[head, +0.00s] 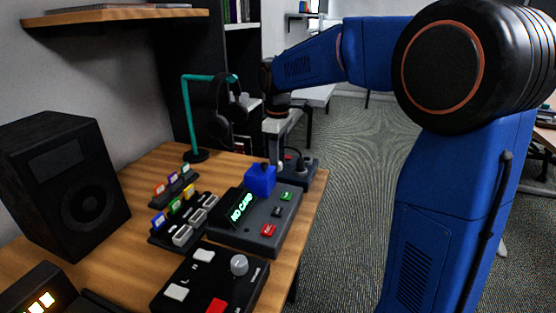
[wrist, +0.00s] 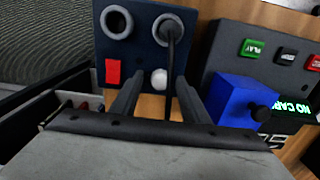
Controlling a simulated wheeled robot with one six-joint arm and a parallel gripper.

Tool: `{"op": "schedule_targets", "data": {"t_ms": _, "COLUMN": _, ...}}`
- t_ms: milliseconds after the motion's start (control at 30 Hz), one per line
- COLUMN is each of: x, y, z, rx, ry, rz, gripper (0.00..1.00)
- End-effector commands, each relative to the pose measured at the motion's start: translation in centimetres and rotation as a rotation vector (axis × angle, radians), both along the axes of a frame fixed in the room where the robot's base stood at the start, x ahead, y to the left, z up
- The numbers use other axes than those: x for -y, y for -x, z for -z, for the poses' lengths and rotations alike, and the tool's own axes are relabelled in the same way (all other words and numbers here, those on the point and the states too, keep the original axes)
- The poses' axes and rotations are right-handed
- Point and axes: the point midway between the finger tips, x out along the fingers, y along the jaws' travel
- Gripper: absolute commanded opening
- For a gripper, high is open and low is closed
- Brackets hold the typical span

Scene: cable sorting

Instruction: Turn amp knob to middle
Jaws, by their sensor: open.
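A dark navy box with two round sockets (wrist: 135,50), likely the amp, stands at the far end of the desk; it also shows in the head view (head: 304,172). It has a red square switch (wrist: 112,71) and a small round white knob (wrist: 159,78). A black cable (wrist: 170,45) is plugged into the right socket. My gripper (wrist: 158,85) is open, and in the wrist view the white knob appears between its two fingertips. I see no contact with it. The knob's pointer mark is too small to read. In the head view my fingers are hard to make out.
A blue block (wrist: 232,98) with a black knob stands close to the right in the wrist view, by the recorder with a lit display (head: 240,206). A headphone stand (head: 186,110) is behind. A mixer box with grey knob (head: 239,265) is nearer. Open floor lies right of the desk.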

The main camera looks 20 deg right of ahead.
Motion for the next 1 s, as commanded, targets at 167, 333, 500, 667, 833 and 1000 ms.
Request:
{"op": "schedule_targets", "data": {"t_ms": 167, "x": 0.0, "y": 0.0, "z": -0.02, "rx": 0.0, "ry": 0.0, "rz": 0.0, "gripper": 0.15}}
{"op": "schedule_targets", "data": {"t_ms": 333, "x": 0.01, "y": 0.01, "z": -0.03, "rx": 0.0, "ry": 0.0, "rz": 0.0, "gripper": 0.0}}
{"op": "schedule_targets", "data": {"t_ms": 500, "x": 0.01, "y": 0.01, "z": -0.04, "rx": 0.0, "ry": 0.0, "rz": 0.016, "gripper": 0.0}}
{"op": "schedule_targets", "data": {"t_ms": 667, "x": 0.01, "y": 0.01, "z": -0.05, "rx": 0.0, "ry": 0.0, "rz": 0.072, "gripper": 0.0}}
{"op": "schedule_targets", "data": {"t_ms": 833, "x": 0.01, "y": 0.0, "z": -0.06, "rx": 0.0, "ry": 0.0, "rz": 0.183, "gripper": 0.0}}
{"op": "schedule_targets", "data": {"t_ms": 1000, "x": 0.01, "y": 0.0, "z": -0.06, "rx": 0.0, "ry": 0.0, "rz": 0.335, "gripper": 0.0}}
